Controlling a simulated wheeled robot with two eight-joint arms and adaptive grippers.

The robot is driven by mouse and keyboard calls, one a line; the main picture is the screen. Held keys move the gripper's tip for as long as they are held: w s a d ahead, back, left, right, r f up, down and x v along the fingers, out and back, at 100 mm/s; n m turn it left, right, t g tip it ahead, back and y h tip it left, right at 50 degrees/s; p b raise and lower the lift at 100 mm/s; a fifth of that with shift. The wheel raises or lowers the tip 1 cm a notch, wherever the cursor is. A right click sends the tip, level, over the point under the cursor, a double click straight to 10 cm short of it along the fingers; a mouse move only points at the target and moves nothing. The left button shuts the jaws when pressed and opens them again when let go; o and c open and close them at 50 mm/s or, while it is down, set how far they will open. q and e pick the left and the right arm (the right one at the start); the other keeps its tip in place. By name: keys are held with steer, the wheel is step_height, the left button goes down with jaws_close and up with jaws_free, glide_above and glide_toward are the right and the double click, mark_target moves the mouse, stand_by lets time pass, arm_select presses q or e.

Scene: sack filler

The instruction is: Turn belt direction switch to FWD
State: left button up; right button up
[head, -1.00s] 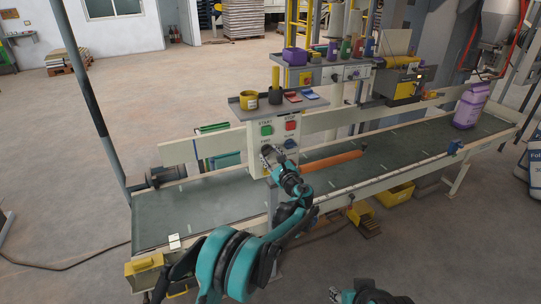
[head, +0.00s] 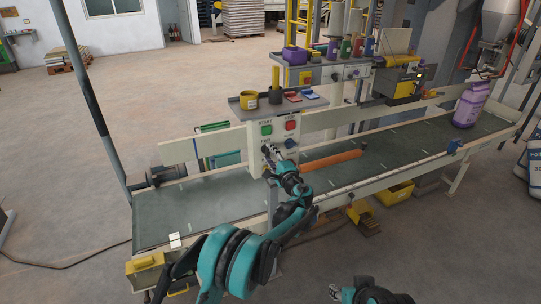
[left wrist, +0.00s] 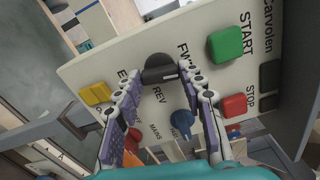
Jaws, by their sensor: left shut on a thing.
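The belt direction switch, a black knob (left wrist: 160,66), sits on the pale control panel (left wrist: 110,60) between the labels FWD and REV in the left wrist view. A small white mark shows on its lower right side; which label it points at I cannot tell for sure. My left gripper (left wrist: 165,76) has its fingers on either side of the knob and is shut on it. In the head view my left gripper (head: 268,150) hides the knob on the panel (head: 259,166). My right gripper (head: 335,292) is at the bottom edge, away from the panel, too small to judge.
Close to the knob are a green START button (left wrist: 226,44), a red STOP button (left wrist: 234,106), a blue knob (left wrist: 182,123) and a yellow button (left wrist: 95,94). A shelf with a yellow cup (head: 248,98) tops the panel. A purple sack (head: 469,106) stands on the belt (head: 200,205).

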arm_select(q)
steer(key=shift+n, duration=0.9)
steer(key=o, duration=1.2)
steer(key=shift+c, duration=0.2)
steer(key=v, duration=1.2)
steer(key=shift+a, duration=0.1)
